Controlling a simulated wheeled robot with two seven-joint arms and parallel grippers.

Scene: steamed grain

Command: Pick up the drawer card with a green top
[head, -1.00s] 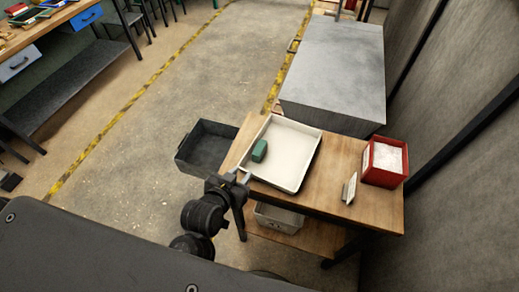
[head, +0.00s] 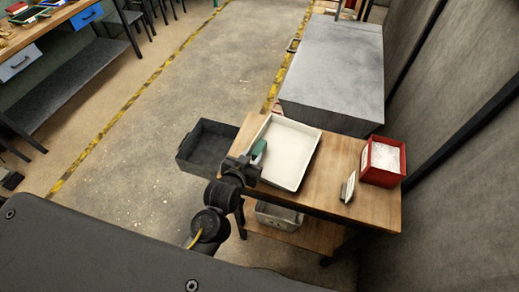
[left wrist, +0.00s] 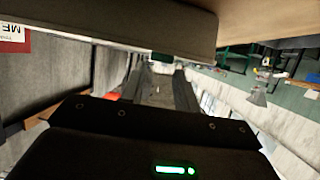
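A small green-topped block (head: 259,148) lies in the left part of the white tray (head: 292,152) on the wooden table. It looks like the drawer card, but its writing and shape are too small to tell. My left gripper (head: 244,166) is at the tray's left rim, just short of the green item and partly in front of it. In the left wrist view, its two fingers (left wrist: 160,84) look apart, with a bit of green (left wrist: 160,57) beyond the tips near a pale edge. Nothing shows held. My right gripper is not in view.
A dark grey bin (head: 207,146) stands left of the table. A red box with white contents (head: 383,161) and a small pale stand (head: 348,187) are on the table's right. A grey bin (head: 279,216) sits on the lower shelf. A large grey cabinet (head: 335,70) stands behind.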

